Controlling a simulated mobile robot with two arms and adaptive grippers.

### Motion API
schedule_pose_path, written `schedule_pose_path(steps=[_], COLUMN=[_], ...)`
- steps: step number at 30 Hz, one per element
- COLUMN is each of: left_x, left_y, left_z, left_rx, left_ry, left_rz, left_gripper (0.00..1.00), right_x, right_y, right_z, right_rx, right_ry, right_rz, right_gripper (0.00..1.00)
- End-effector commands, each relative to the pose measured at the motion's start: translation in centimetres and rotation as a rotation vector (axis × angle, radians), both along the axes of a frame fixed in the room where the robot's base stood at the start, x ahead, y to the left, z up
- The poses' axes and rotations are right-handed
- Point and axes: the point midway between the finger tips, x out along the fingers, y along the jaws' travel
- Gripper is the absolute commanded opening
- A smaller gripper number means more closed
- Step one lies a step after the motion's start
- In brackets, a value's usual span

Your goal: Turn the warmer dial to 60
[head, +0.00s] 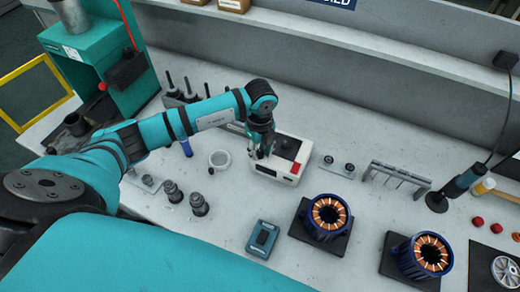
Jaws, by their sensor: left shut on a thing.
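The warmer (290,174) is a white box with a dark top plate, standing on the bench near the middle of the head view. A small red mark shows at the right of its front face. My left gripper (257,153) reaches down over the warmer's left part, its jaws shut at the spot where the dial sits. The jaws hide the dial and its scale, so I cannot read the setting. My right gripper is not in view.
Two copper-wound stators on dark mats, one (328,214) nearer the warmer and one (425,255) farther right, stand in front. A blue-grey box (263,237) lies in front of the warmer.

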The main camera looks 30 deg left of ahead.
Motion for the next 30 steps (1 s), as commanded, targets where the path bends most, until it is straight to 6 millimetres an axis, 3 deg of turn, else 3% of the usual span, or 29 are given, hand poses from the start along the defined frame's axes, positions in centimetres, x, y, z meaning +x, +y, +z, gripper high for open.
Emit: schedule_pose_path(steps=[20, 21, 25, 30], left_x=[0.21, 0.21, 0.16, 0.08], left_y=[0.07, 0.07, 0.06, 0.04], left_z=[0.20, 0.20, 0.15, 0.08], left_rx=[0.001, 0.001, 0.000, 0.000], left_ry=[-0.006, -0.006, -0.004, -0.002], left_rz=[0.061, 0.061, 0.061, 0.060], left_gripper=[0.00, 0.29, 0.46, 0.47], right_x=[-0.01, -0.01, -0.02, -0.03], right_y=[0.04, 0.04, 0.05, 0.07], right_z=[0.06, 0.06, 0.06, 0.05], right_rx=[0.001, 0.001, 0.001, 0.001], right_ry=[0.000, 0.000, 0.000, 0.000], right_rz=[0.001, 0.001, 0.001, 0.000], right_gripper=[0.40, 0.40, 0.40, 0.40])
